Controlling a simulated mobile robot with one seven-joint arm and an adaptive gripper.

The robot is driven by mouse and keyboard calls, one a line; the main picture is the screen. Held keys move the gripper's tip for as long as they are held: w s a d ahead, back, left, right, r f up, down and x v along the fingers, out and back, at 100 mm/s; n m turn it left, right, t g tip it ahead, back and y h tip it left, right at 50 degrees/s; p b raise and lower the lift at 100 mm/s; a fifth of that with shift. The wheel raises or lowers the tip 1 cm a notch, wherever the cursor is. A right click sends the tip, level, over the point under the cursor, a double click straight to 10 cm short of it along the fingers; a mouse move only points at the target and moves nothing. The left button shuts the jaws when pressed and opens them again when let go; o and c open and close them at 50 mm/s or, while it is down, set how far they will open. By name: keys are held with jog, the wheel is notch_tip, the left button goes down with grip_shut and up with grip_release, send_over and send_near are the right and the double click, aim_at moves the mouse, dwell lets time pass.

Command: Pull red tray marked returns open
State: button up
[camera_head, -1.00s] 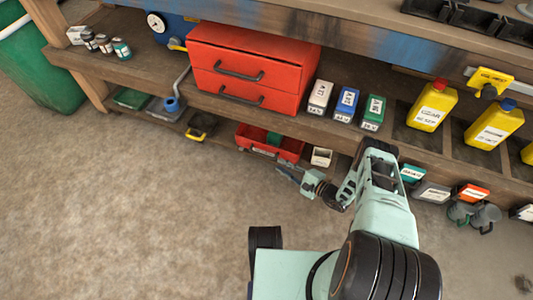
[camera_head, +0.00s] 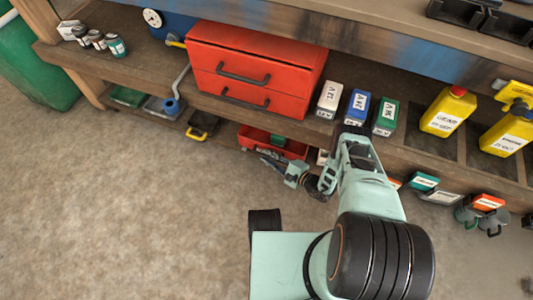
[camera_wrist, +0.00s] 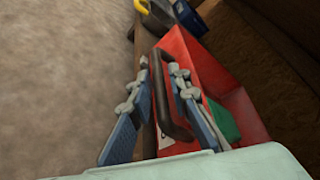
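The red tray (camera_head: 292,147) is on the low shelf under the bench, below the red drawer cabinet. It also shows in the wrist view (camera_wrist: 188,60), with a green thing inside and a dark bar handle (camera_wrist: 160,103) on its front. A pale label shows partly beside the handle; I cannot read it. My gripper (camera_head: 268,160) is at the tray's front. In the wrist view my gripper (camera_wrist: 159,66) is open, with one finger on each side of the handle. I cannot tell whether either finger touches it.
The red drawer cabinet (camera_head: 256,68) stands on the shelf above. A black bin with a yellow handle (camera_head: 202,125) is left of the tray. White, blue and green boxes (camera_head: 357,104) stand right of the cabinet. The floor (camera_head: 130,210) in front is clear.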

grip_shut()
dwell(0.4)
jog(key=shift+s, duration=0.1)
